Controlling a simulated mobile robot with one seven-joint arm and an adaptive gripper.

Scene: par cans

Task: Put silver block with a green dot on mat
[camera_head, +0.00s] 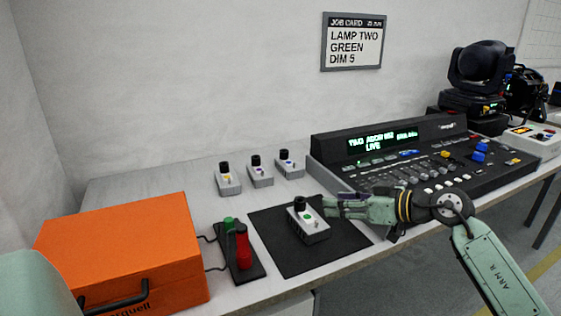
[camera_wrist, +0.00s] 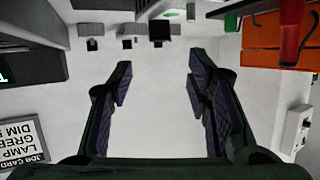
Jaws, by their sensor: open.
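The silver block with a green dot (camera_head: 310,229) stands upright on the black mat (camera_head: 274,254), its black knob on top. In the wrist view, which looks upside down, its green dot (camera_wrist: 172,14) shows at the top edge. My gripper (camera_head: 329,207) is open and empty, just right of the block's knob in the head view. A gap between its fingers (camera_wrist: 158,85) shows in the wrist view. The block is not between the fingers there. Whether a finger touches the block I cannot tell.
Three similar silver blocks (camera_head: 260,173) stand behind the mat. A base with red and green handles (camera_head: 243,246) and an orange case (camera_head: 125,255) are left of it. A lighting console (camera_head: 420,160) stands at right. A job card (camera_head: 353,42) hangs on the wall.

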